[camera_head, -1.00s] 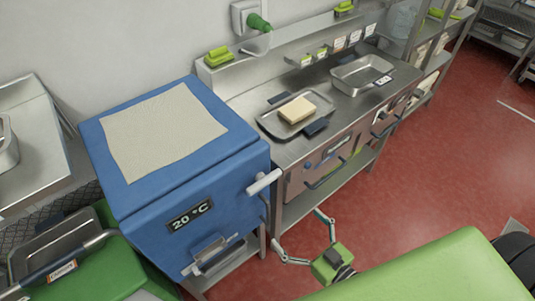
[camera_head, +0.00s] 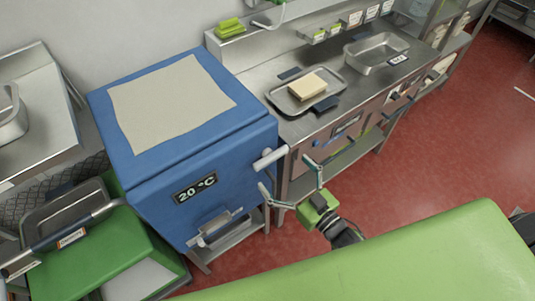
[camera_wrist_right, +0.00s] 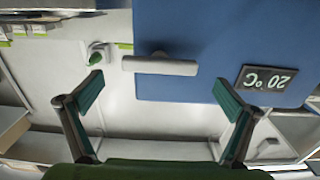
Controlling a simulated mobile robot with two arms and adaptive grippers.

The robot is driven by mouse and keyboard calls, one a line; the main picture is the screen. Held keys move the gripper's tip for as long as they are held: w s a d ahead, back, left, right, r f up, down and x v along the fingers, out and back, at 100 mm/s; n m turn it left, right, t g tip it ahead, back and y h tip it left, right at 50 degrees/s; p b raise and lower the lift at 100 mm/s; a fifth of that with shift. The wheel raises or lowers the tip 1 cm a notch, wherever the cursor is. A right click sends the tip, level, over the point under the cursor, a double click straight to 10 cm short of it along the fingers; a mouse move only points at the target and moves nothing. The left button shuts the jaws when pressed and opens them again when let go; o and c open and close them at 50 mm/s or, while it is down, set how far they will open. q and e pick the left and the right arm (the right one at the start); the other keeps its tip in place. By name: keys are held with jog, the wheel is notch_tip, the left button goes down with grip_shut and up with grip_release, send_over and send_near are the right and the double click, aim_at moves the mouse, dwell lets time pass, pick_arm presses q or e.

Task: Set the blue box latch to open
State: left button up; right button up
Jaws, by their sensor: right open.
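The blue box (camera_head: 160,195) stands in the left middle of the head view, with a "20 °C" display on its front. Its latch (camera_head: 270,158), a light grey handle, sticks out at the front's right edge. The latch also shows in the right wrist view (camera_wrist_right: 160,66), level across the picture, beyond and between my fingers. My right gripper (camera_head: 292,182) is open and empty, just in front of and below the latch in the head view. I see no contact between them. It also shows in the right wrist view (camera_wrist_right: 165,96). My left gripper is not in view.
A steel counter (camera_head: 250,83) right of the box holds a tray (camera_head: 277,96) with a pale block and a metal pan (camera_head: 376,55). A green box (camera_head: 95,262) stands at the lower left. Red floor (camera_head: 440,150) is clear at right.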

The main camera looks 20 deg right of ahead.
aim_at(273, 160)
jog(key=shift+b+x, duration=0.45)
jog(key=shift+x, duration=1.6)
jog(key=shift+w+a, duration=0.1)
jog(key=shift+w, duration=0.05)
jog(key=shift+w+a, duration=0.2)
jog(key=shift+w, duration=0.4)
jog(key=c, duration=1)
